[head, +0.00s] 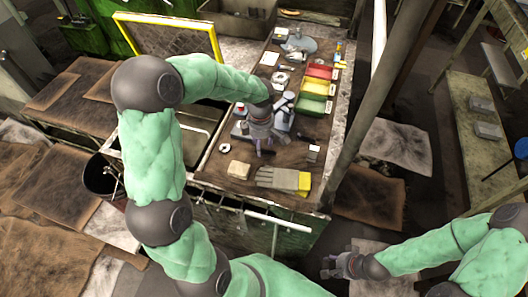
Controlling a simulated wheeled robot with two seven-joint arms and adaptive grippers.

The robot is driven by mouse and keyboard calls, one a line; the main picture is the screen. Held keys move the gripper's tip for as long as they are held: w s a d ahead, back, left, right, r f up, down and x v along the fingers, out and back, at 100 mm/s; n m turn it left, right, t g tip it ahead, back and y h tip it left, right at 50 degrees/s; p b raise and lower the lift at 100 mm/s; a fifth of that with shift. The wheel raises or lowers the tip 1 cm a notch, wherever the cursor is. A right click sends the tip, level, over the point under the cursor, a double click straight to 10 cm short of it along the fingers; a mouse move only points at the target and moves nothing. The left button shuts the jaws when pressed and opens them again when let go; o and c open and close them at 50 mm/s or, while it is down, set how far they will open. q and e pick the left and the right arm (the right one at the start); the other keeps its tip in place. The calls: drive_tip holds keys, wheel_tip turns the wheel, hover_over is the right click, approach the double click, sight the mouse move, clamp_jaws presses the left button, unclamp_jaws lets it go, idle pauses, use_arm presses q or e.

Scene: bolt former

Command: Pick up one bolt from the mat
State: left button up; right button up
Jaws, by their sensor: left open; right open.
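No bolt can be made out at this size, and I cannot tell a mat apart from the dark worktop of the bench (222,168). My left gripper (264,151) is open and points down over the middle of the bench, with its arm reaching in from the left. It hides the part of the worktop right under and behind it. I cannot tell whether it touches anything. My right gripper (328,268) is open, low at the bottom right, away from the bench and in front of it.
A tan block (239,170) and grey-yellow gloves (284,180) lie at the bench's near edge. Red (319,72), yellow (315,87) and green (311,104) bins stand at the right. A grey post (362,110) rises beside the bench's right edge.

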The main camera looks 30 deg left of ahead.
use_arm(q)
wheel_tip(320, 180, down, 2)
drive_tip(key=shift+f, duration=0.1)
clamp_jaws()
drive_tip(key=shift+r, duration=0.2)
